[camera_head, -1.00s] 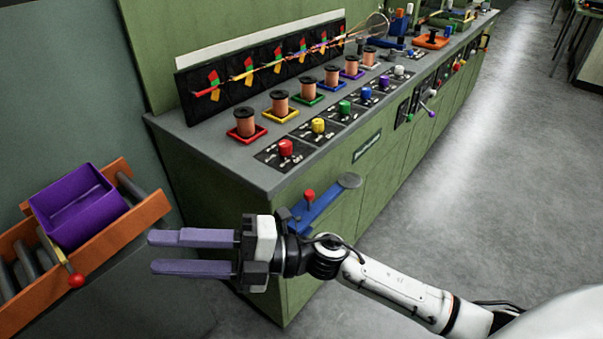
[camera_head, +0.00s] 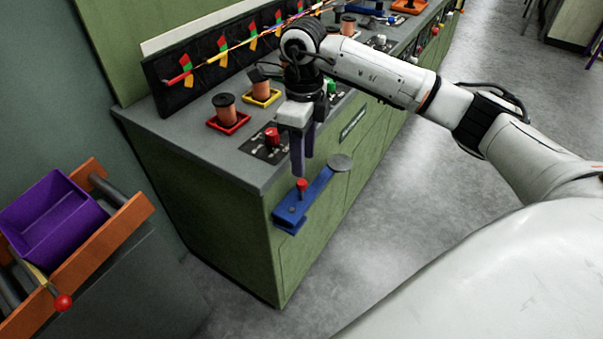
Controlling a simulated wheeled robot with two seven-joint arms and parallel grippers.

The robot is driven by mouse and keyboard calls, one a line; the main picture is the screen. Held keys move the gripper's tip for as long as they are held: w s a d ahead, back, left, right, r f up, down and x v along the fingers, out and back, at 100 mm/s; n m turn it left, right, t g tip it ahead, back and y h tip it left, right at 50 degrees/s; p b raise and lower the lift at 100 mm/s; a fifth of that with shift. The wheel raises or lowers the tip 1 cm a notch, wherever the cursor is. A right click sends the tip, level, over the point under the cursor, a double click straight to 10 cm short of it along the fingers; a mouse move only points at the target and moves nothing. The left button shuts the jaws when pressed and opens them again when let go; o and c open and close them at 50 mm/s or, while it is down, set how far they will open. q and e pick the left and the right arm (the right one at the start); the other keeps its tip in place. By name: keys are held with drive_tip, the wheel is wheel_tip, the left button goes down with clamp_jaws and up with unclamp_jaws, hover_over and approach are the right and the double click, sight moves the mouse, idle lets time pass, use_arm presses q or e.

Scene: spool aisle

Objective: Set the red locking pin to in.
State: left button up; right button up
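The red locking pin (camera_head: 302,184) is a small red-topped peg. How deep the pin sits is too small to tell. My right gripper (camera_head: 303,168) points down just above the pin, its purple fingers apart with nothing visible between them. The fingertips appear close to the pin's top, but I cannot tell whether they touch it. My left gripper is not in view.
The grey benchtop (camera_head: 185,140) carries spools, such as one in a red tray (camera_head: 229,124), and a red knob (camera_head: 271,137). A purple bin (camera_head: 52,219) sits on an orange-sided roller rack (camera_head: 118,225) at left. The floor (camera_head: 330,262) beside the bench is clear.

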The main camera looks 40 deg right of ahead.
sight(303, 182)
wheel_tip(303, 182, down, 7)
drive_tip(key=shift+a+r, duration=0.1)
idle(0.3)
clamp_jaws()
